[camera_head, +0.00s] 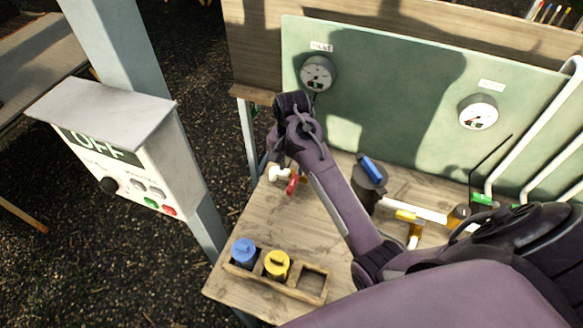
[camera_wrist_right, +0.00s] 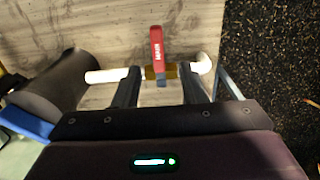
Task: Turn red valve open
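The red valve (camera_head: 292,184) has a red lever handle on a white pipe at the table's back left. In the right wrist view the red handle (camera_wrist_right: 157,48) points up the picture, across the pipe, from a brass-coloured body. My right gripper (camera_head: 282,160) is above the valve and hides part of it in the head view. In the right wrist view its two fingers (camera_wrist_right: 160,72) are apart, one on each side of the handle, with gaps between. Whether they touch the pipe I cannot tell. My left gripper is not in view.
A green panel (camera_head: 380,75) with two gauges stands behind. A dark cylinder with a blue handle (camera_head: 372,168) and a yellow-handled valve (camera_head: 405,215) are to the right. A wooden rack (camera_head: 296,292) holds blue and yellow pieces. A control box (camera_head: 115,150) reads OFF.

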